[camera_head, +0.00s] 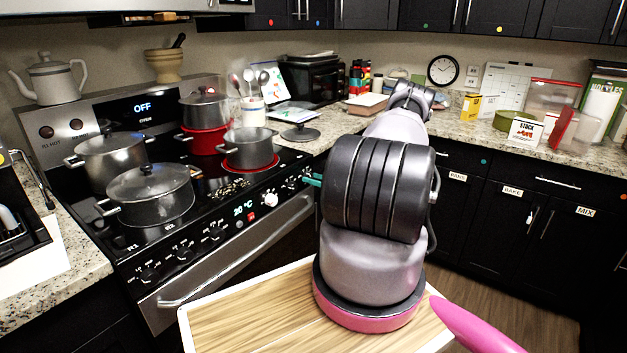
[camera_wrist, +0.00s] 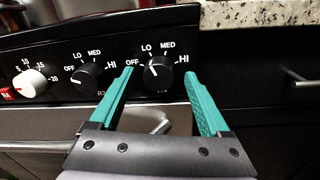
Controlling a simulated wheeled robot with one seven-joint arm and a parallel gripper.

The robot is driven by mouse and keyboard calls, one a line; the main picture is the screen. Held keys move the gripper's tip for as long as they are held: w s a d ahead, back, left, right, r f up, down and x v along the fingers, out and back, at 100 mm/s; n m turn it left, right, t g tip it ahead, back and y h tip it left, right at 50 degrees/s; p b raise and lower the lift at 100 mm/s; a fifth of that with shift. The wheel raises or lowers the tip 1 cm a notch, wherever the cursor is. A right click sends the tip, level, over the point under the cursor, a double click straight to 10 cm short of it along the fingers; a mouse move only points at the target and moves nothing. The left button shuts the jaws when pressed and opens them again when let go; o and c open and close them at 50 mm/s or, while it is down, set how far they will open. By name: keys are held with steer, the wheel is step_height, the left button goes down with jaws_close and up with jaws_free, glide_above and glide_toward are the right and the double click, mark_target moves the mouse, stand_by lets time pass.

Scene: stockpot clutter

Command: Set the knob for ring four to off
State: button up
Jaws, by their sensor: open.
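In the wrist view, a black stove knob (camera_wrist: 158,76) marked OFF, LO, MED and HI sits at the right end of the panel. The small label below it is too faint to read. Its pale mark seems to point to the upper left; its exact setting is unclear. A similar knob (camera_wrist: 86,76) to its left has a label that looks like R3. My gripper (camera_wrist: 159,73) is open, with teal fingers on either side of the right-end knob; I cannot tell if they touch it. In the head view, my gripper (camera_head: 314,180) is at the panel's right end, mostly hidden by my arm.
A white dial (camera_wrist: 31,83) is left of the black knobs. More black knobs (camera_head: 183,253) line the panel's left. The oven handle (camera_head: 235,250) runs below. Pots, including a front pot (camera_head: 150,193), stand on the cooktop. A red ring (camera_head: 265,165) shows under the right pot.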

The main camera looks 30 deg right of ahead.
steer(key=shift+w+a, duration=0.15)
steer(key=shift+w, duration=0.05)
jaws_close()
steer(key=shift+n, duration=0.3)
steer(key=n, duration=0.3)
steer(key=shift+n, duration=0.3)
steer(key=n, duration=0.4)
steer(key=shift+h, duration=0.3)
steer(key=shift+n, duration=0.4)
jaws_free()
